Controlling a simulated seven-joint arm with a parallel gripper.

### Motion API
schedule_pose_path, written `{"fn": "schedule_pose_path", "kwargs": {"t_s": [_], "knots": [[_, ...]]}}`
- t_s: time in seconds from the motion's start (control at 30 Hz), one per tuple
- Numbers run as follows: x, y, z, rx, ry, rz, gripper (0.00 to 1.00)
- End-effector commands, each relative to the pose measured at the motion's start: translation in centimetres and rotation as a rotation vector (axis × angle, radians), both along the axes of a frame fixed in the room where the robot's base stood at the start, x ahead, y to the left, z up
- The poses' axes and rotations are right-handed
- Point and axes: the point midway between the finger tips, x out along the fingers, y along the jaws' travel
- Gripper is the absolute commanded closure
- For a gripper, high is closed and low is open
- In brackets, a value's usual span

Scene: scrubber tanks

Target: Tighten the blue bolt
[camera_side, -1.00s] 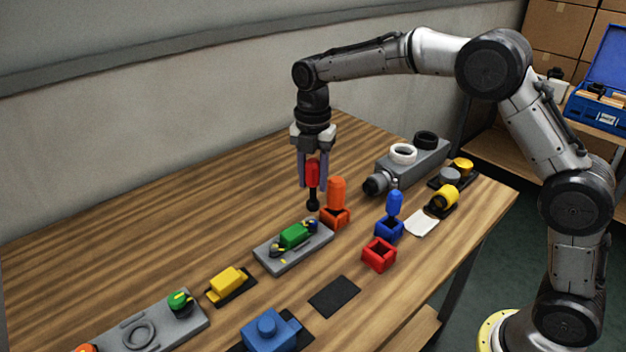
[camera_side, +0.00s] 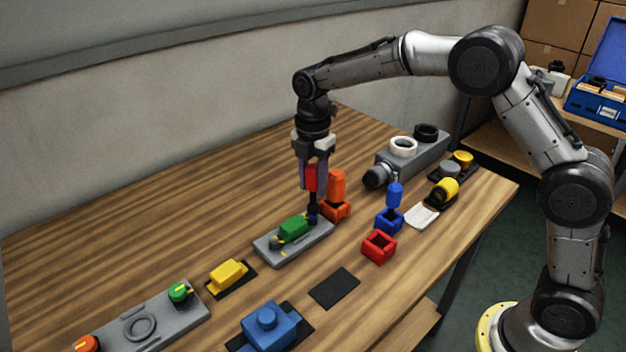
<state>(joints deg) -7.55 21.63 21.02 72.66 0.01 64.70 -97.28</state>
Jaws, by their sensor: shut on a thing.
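My gripper (camera_side: 314,186) is shut on a red-handled tool (camera_side: 311,178) with a dark shaft pointing down. The tool is upright, and its lower end is at the blue bolt (camera_side: 312,219) on the right end of a grey plate (camera_side: 290,252). The bolt is mostly hidden by the tool tip, and I cannot tell whether the tip is fully seated on it. A green block (camera_side: 294,226) sits in the middle of the plate. A dark bolt with a yellow mark (camera_side: 276,243) is at the plate's left end.
An orange-handled tool (camera_side: 337,186) stands in an orange holder just right of my gripper. A blue-handled tool (camera_side: 394,195) stands in a blue holder; a red holder (camera_side: 379,246) is empty. A yellow block (camera_side: 228,273) lies to the left. The table behind the plate is clear.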

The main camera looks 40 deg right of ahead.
Motion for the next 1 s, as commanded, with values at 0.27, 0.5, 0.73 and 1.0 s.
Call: {"fn": "schedule_pose_path", "kwargs": {"t_s": [0.27, 0.5, 0.73, 1.0], "knots": [[0.02, 0.00, 0.08, 0.000, -0.001, 0.208, 1.00], [0.01, -0.01, 0.09, -0.001, -0.001, 0.521, 1.00], [0.00, -0.01, 0.09, -0.001, -0.001, 0.805, 1.00], [0.01, -0.02, 0.09, -0.001, -0.001, 0.905, 1.00]]}}
